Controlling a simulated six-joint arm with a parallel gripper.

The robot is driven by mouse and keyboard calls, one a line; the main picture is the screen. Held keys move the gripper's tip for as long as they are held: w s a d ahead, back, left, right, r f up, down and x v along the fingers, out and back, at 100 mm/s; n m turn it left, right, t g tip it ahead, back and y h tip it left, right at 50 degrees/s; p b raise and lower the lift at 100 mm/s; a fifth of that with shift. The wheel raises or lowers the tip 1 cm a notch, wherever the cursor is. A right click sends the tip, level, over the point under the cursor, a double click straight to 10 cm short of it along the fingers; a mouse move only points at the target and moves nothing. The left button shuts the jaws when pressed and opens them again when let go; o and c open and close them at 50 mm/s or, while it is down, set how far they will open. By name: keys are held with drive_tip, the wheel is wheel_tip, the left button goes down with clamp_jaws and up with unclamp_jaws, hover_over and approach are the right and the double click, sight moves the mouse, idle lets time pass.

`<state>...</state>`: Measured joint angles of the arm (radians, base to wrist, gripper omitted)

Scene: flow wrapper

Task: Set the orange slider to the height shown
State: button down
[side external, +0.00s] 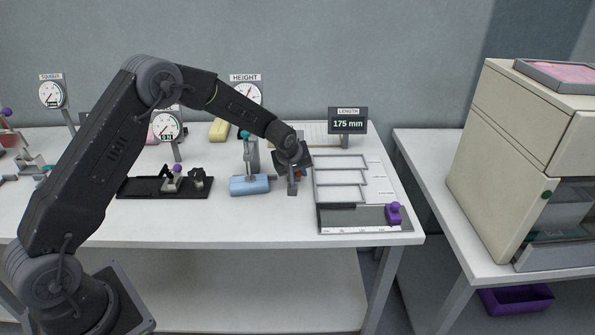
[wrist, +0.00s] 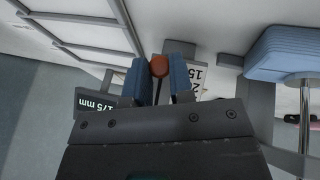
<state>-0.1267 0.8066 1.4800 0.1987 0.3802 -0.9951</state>
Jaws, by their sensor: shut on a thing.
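The orange slider (wrist: 158,66) shows in the wrist view as a rounded orange knob between the two fingers of my gripper (wrist: 162,72), which is shut on it. In the side view my gripper (side external: 292,176) is at the grey height stand right of the blue block, and the slider is mostly hidden by it. A white scale plate with black numbers (wrist: 200,76) stands beside the fingers; only part of its figures shows. The HEIGHT dial (side external: 247,93) stands at the back, partly behind my arm; its reading is too small to tell.
A blue block (side external: 249,185) with a post stands just left of my gripper. A grey-framed rack (side external: 340,156) and a dark tray with a purple slider (side external: 394,213) lie to the right. A LENGTH display (side external: 347,124) reads 175 mm. The table's front strip is clear.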

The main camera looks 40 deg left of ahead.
drive_tip(key=r, duration=0.3)
drive_tip(key=w+a+r, duration=0.1)
drive_tip(key=shift+w+r, duration=0.1)
drive_tip(key=shift+r, duration=0.05)
drive_tip(key=c, duration=1)
unclamp_jaws()
drive_tip(key=shift+v, duration=6.9)
